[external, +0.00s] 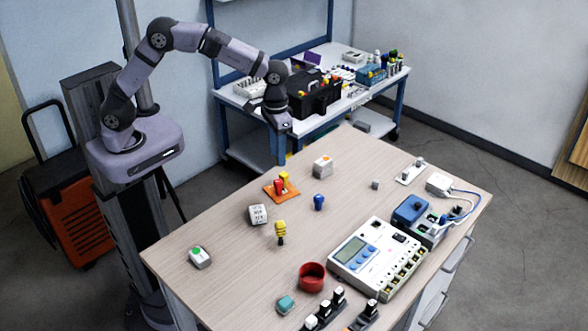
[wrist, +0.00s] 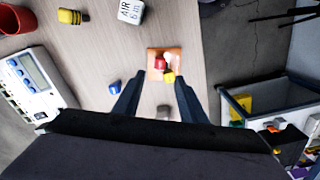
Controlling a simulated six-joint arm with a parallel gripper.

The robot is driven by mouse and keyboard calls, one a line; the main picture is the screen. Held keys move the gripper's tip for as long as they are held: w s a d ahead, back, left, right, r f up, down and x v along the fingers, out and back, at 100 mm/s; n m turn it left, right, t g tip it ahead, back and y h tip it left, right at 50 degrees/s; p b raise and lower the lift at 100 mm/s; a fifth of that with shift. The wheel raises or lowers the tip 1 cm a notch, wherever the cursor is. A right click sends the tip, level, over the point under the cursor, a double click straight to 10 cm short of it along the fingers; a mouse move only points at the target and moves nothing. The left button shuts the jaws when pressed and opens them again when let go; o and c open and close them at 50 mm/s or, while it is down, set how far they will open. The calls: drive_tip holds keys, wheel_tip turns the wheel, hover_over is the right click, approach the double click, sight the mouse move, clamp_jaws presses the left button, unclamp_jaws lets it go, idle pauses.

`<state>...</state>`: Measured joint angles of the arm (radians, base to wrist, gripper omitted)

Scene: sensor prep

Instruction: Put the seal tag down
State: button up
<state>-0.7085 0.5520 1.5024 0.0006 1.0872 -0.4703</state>
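I cannot tell which thing is the seal tag, as no piece in view is clearly marked so. My gripper (external: 277,122) is raised above the table's far left edge. In the wrist view its two dark fingers (wrist: 158,98) are spread, with nothing held between them. Beyond the fingertips lies an orange pad (external: 271,193) bearing a red piece (external: 278,186) and a yellow piece (external: 284,176). The pad also shows in the wrist view (wrist: 151,74), with a small white piece (wrist: 168,57) beside the red one. A pale grey box (external: 322,167) stands on the table near the pad.
The wooden table also holds a white labelled block (external: 258,214), blue piece (external: 319,202), yellow-and-black piece (external: 280,231), red cup (external: 312,277) and white meter (external: 376,259). A green-buttoned box (external: 200,257) is at left. A cluttered bench (external: 228,99) stands behind. The table's left part is mostly clear.

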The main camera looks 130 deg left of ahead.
drive_tip(key=shift+r, duration=0.25)
drive_tip(key=shift+d, duration=0.1)
drive_tip(key=s+d+m, duration=0.2)
drive_tip(key=d+m, duration=0.5)
drive_tip(key=d, duration=1.1)
drive_tip(key=s+d+f+m, duration=0.3)
drive_tip(key=s+d+m, duration=0.3)
drive_tip(key=s+d, duration=0.5)
drive_tip(key=shift+s+d+f+m, duration=0.3)
drive_tip(key=shift+s+d+f, duration=0.05)
drive_tip(key=shift+d, duration=0.4)
